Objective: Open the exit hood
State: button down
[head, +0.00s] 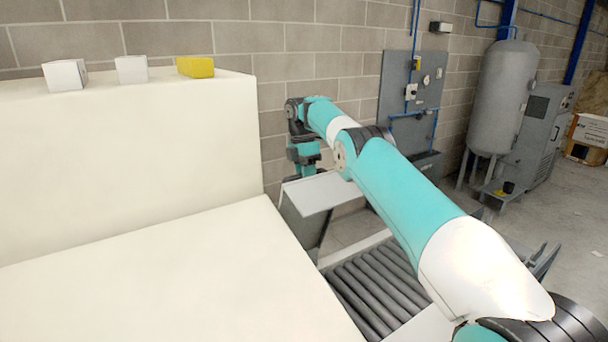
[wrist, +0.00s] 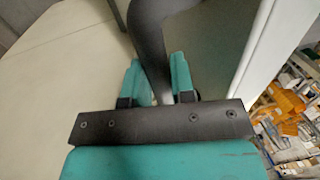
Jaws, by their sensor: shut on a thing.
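The exit hood (head: 322,192) shows in the head view as a pale grey panel with darker sides, beside the cream machine body and above the end of the roller conveyor. In the wrist view a dark curved handle (wrist: 148,32) runs between the teal fingers of my gripper (wrist: 160,78), which is shut on it. A pale panel edge (wrist: 258,60) lies right of the handle there. In the head view my gripper (head: 304,165) is at the far side of the hood, and its fingertips and the handle cannot be made out.
The cream machine (head: 130,170) fills the left, with two white boxes (head: 65,75) and a yellow box (head: 195,67) on top. Rollers (head: 375,285) run below my arm. A block wall stands behind. A grey tank (head: 503,95) and cabinet stand at right, with open floor nearby.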

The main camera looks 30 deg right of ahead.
jog(key=shift+d+f, duration=0.15)
jog(key=c, duration=1)
grip_release()
jog(key=shift+d, duration=0.2)
jog(key=shift+o, duration=0.2)
jog(key=shift+a, duration=0.2)
